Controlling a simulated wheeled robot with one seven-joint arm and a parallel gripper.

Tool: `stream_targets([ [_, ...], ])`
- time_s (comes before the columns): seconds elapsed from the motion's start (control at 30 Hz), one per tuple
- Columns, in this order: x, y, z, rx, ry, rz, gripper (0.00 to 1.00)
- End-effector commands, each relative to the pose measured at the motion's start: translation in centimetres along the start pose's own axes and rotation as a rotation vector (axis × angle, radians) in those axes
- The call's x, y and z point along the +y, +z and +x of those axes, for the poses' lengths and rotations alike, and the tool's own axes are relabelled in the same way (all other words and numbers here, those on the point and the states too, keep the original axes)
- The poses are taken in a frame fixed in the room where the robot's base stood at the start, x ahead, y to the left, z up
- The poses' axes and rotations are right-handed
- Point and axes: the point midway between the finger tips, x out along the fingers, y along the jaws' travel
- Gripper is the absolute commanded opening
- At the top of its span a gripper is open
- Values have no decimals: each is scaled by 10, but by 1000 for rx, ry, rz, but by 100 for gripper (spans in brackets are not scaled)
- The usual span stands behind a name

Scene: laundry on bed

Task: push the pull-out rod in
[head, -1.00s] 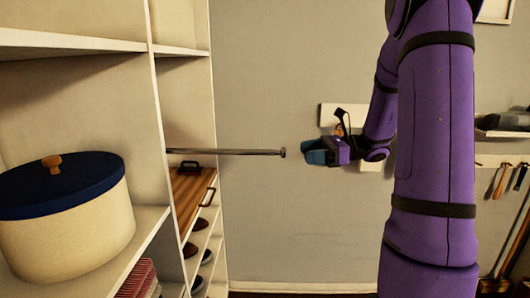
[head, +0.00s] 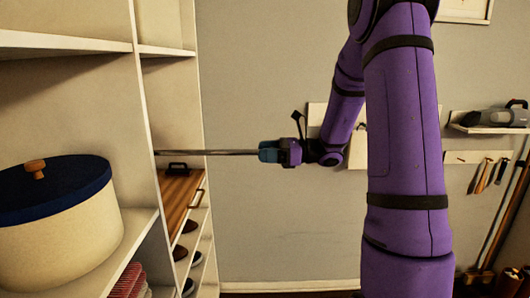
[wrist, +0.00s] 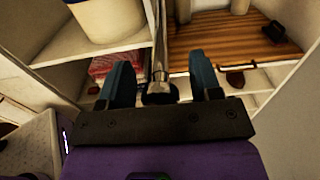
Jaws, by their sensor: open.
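The pull-out rod (head: 208,153) is a thin grey metal bar that sticks out level to the right from the white shelf unit in the head view. My gripper (head: 265,151) is at its free end, and its blue fingers hide the tip there. In the wrist view the rod (wrist: 158,45) runs away from me toward the shelf, and its round end knob lies between the fingers. My gripper (wrist: 160,86) is open, with a finger on each side of the rod and a visible gap on both sides.
The white shelf unit (head: 143,100) stands at left. It holds a cream round box with a blue lid (head: 55,225), folded red cloth (head: 128,282), a wooden tray (head: 178,195) and shoes. A wall shelf (head: 490,129) and hanging tools are at right. The space around the rod is free.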

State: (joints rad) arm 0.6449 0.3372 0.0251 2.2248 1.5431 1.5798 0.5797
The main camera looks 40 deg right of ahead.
Motion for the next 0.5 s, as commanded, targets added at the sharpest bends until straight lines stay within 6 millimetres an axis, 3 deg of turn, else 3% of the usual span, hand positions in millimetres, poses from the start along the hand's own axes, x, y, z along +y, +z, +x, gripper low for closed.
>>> stream_targets([
  [0.33,0,0,4,0,-2,0,58],
  [0.37,0,0,4,0,-2,0,56],
  [0.5,0,0,4,0,-1,0,24],
])
